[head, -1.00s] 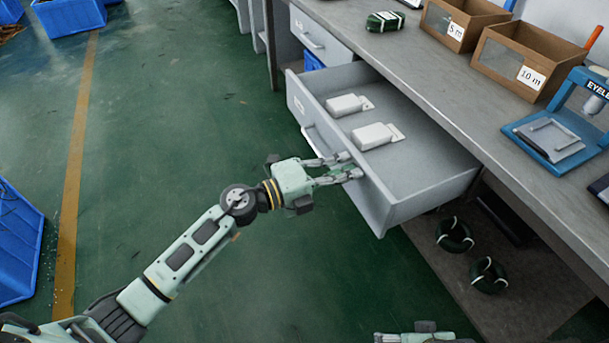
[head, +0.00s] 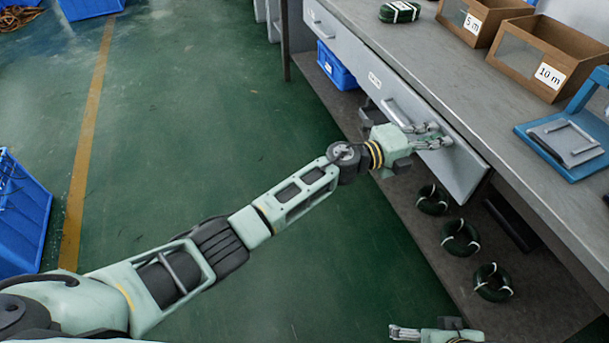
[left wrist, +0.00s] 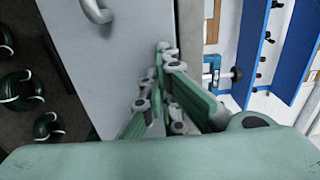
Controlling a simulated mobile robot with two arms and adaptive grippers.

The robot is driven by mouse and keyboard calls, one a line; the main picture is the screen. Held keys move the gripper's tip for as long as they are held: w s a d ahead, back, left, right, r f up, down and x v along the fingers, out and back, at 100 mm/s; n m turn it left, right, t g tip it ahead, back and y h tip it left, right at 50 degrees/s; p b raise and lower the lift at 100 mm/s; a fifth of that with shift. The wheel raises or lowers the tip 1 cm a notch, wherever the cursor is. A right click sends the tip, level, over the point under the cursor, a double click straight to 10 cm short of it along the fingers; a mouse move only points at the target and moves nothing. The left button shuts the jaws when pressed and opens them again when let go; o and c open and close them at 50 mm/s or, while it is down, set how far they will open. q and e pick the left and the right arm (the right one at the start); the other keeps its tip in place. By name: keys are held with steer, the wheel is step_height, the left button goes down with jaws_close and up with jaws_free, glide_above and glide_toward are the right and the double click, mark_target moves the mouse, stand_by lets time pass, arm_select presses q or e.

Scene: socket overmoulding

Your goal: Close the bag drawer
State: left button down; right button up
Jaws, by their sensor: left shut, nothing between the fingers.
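The grey bag drawer (head: 462,168) sits in under the bench top, its front looking flush or nearly flush with the bench. Its inside and the white bags are hidden. Its handle (head: 396,113) is left of my left gripper (head: 440,136). My left gripper is shut and empty, its fingers at the upper part of the drawer front; I cannot tell whether they touch. In the left wrist view, the fingers (left wrist: 165,60) lie beside the drawer front (left wrist: 110,65). My right gripper (head: 402,333) shows small at the bottom edge; its finger state is unclear.
On the bench top stand cardboard boxes marked 5 m (head: 468,22) and 10 m (head: 545,66) and a blue press (head: 560,150). Dark green coils (head: 460,238) lie on the lower shelf. A blue crate (head: 20,215) stands at left. The floor between is clear.

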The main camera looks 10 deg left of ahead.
arm_select(q)
steer(key=shift+w+d+r, duration=0.25)
steer(key=shift+w+d, duration=0.05)
steer(key=shift+d, duration=0.1)
arm_select(e)
steer(key=shift+s+d+r, duration=0.1)
steer(key=shift+d+r, duration=0.1)
steer(key=shift+r, duration=0.4)
arm_select(q)
steer(key=shift+r, duration=0.15)
